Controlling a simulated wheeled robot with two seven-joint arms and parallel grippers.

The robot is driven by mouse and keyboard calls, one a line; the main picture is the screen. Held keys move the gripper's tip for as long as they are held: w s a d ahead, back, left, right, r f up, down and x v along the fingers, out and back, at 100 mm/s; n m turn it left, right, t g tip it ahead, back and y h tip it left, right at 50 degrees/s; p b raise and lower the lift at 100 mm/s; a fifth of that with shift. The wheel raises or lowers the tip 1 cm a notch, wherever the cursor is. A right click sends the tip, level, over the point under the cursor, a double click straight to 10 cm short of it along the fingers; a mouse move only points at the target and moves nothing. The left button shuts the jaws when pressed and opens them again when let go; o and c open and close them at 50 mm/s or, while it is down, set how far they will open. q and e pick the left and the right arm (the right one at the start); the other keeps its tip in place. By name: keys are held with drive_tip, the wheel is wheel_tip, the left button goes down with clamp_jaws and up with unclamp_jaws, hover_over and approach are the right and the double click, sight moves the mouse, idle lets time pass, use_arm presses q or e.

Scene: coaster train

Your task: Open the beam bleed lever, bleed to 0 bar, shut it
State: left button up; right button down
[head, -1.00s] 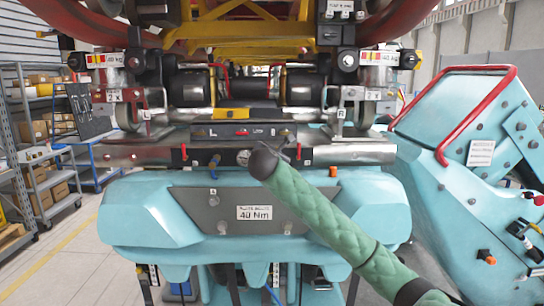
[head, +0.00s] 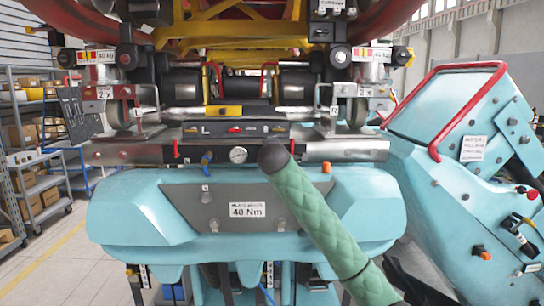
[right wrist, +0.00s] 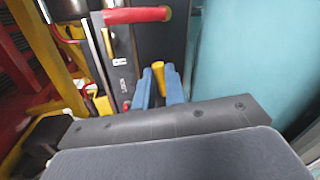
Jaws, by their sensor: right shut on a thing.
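The beam (head: 345,150) crosses the head view, with a small round gauge (head: 238,155) whose reading is too small to make out. In the right wrist view, the blue fingers of my right gripper (right wrist: 160,88) are shut on a yellow handle (right wrist: 171,76). I cannot tell how far this handle is turned. My left gripper is out of view.
A turquoise console (head: 455,200) with a red rail stands at the right. A turquoise housing with a 40 Nm plate (head: 247,209) sits below the beam. In the right wrist view, a red bar (right wrist: 135,15) lies beyond the fingers. Shelves (head: 35,150) stand at the left.

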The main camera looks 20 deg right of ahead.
drive_tip(key=shift+f+m, duration=0.15)
drive_tip(key=shift+m, duration=0.15)
drive_tip(key=shift+d, duration=0.1)
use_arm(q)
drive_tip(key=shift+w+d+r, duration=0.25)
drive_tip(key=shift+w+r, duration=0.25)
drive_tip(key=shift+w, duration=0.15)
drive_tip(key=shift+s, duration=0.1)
use_arm(e)
drive_tip(key=c, duration=1.5)
unclamp_jaws()
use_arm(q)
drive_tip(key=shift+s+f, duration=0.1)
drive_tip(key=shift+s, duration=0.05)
use_arm(e)
drive_tip(key=shift+o, duration=0.2)
drive_tip(key=shift+s, duration=0.1)
